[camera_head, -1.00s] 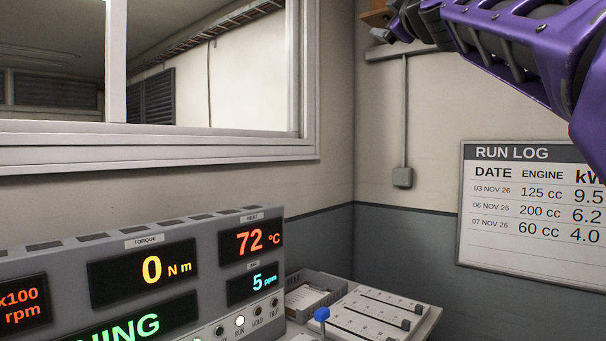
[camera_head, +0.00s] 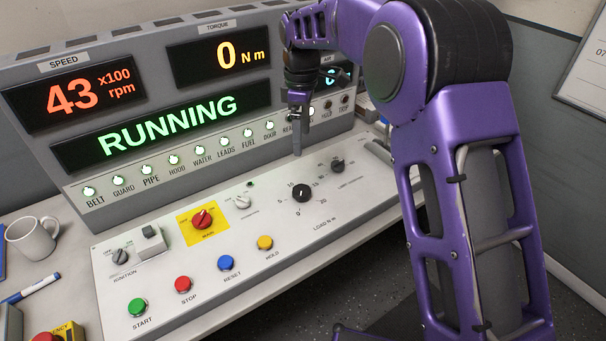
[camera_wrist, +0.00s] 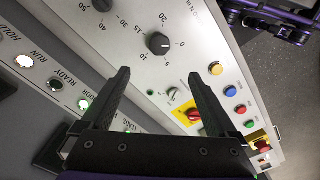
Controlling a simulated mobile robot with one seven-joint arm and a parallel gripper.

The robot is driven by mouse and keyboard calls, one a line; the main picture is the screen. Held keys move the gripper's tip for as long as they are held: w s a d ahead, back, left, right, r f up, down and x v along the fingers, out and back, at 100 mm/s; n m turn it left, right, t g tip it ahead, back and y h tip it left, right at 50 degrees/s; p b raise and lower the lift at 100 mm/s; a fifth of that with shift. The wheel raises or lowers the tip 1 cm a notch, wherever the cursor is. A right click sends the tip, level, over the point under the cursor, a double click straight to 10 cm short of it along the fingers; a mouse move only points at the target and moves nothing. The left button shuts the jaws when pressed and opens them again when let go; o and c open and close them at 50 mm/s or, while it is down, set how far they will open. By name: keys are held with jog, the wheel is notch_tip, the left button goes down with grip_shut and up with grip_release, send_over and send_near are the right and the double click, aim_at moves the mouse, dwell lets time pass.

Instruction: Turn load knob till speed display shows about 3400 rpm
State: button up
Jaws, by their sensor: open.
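The load knob (camera_head: 302,192) is a small black dial on the sloping white console, above the words LOAD N m. In the wrist view the load knob (camera_wrist: 158,43) lies beyond my fingertips, roughly centred between them, and its pointer seems near 0. The speed display (camera_head: 73,95) reads 43 x100 rpm in orange. My gripper (camera_head: 297,150) points down over the console's back, behind the knob in the head view. In the wrist view my gripper (camera_wrist: 158,75) is open and empty, its two black fingers apart and not touching the knob.
The torque display (camera_head: 220,54) reads 0 N m; a green sign (camera_head: 165,125) reads RUNNING. A limit knob (camera_head: 337,166) sits right of the load knob. A red main switch (camera_head: 202,219) and several coloured buttons lie left and in front. A mug (camera_head: 32,238) stands far left.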

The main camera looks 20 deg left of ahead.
aim_at(302, 190)
notch_tip(302, 190, down, 17)
jog(key=shift+r+b, duration=0.1)
jog(key=shift+b, duration=0.3)
jog(key=c, duration=1.4)
